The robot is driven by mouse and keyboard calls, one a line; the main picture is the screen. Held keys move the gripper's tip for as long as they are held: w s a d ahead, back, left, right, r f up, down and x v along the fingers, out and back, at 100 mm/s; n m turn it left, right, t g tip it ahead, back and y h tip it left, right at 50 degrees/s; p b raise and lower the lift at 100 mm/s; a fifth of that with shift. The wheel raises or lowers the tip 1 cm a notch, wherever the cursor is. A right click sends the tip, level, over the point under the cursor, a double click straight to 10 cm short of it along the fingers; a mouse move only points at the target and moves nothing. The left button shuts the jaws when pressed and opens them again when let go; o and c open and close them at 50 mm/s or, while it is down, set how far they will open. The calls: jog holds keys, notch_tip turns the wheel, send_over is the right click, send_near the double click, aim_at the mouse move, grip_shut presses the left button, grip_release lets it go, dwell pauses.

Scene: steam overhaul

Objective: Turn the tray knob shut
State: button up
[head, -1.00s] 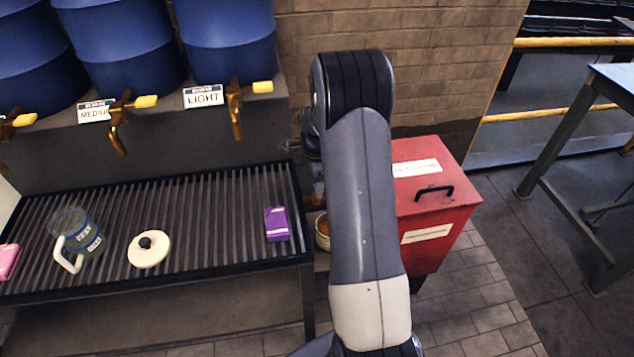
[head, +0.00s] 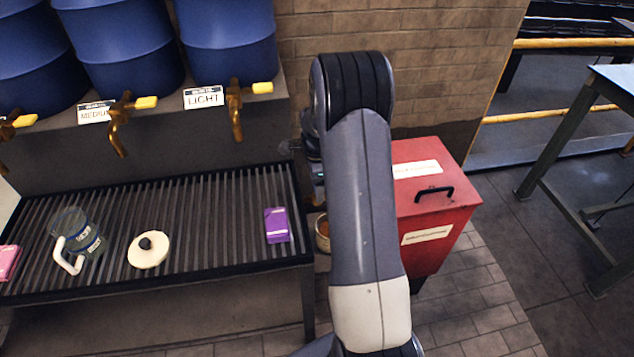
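The slatted drip tray (head: 190,200) stands at the left under the barrel taps. No knob on the tray can be made out; its right end is partly behind my arm. Only a small dark part near my gripper (head: 290,147) shows left of the arm, by the tray's back right corner. The fingertips cannot be made out.
On the tray are a glass jug (head: 78,238), a white lid (head: 149,250), a purple box (head: 276,225) and a pink block (head: 8,262). Brass taps (head: 235,105) with yellow handles hang above. A red bin (head: 435,215) and a small bowl (head: 323,235) stand right of the tray.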

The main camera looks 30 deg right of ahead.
jog(key=shift+r, duration=0.15)
notch_tip(320, 180, up, 11)
jog(key=shift+f, duration=0.2)
dwell(0.3)
notch_tip(320, 180, down, 11)
jog(key=shift+r, duration=0.1)
dwell(0.4)
